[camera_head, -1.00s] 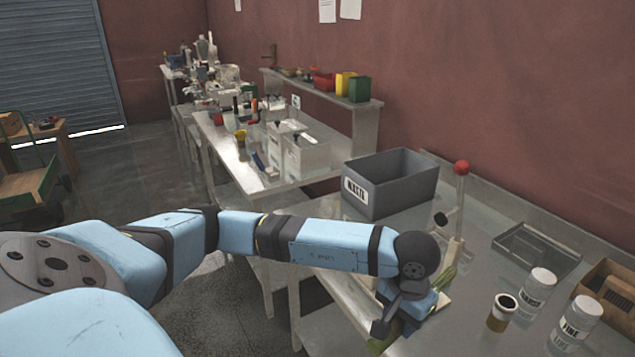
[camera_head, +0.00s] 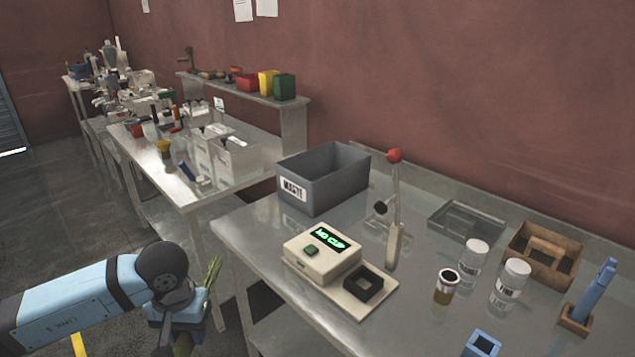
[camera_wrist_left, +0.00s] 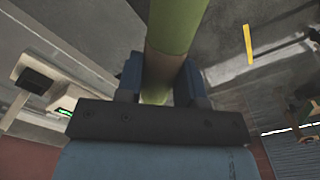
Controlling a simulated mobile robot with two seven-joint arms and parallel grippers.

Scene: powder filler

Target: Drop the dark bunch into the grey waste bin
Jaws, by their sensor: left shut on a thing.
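My left gripper (camera_head: 178,312) is low at the left in the head view, left of the bench's near edge and over the floor. It is shut on a green bunch (camera_head: 213,272), whose stalk tips stick up beyond the fingers. In the left wrist view the green bunch (camera_wrist_left: 176,28) runs between the two blue fingers (camera_wrist_left: 163,82), with a brownish band around it. The grey waste bin (camera_head: 338,188), labelled WASTE, stands open at the back left of the bench, well apart from the gripper. Its inside floor is hidden. My right gripper is not in view.
A cream machine (camera_head: 318,262) with a green display stands in front of the bin. A red-knobbed lever (camera_head: 396,200) is right of the bin. Jars (camera_head: 472,262), an amber container (camera_head: 445,288) and a brown carrier (camera_head: 543,258) stand farther right. Another bench (camera_head: 190,190) is behind left.

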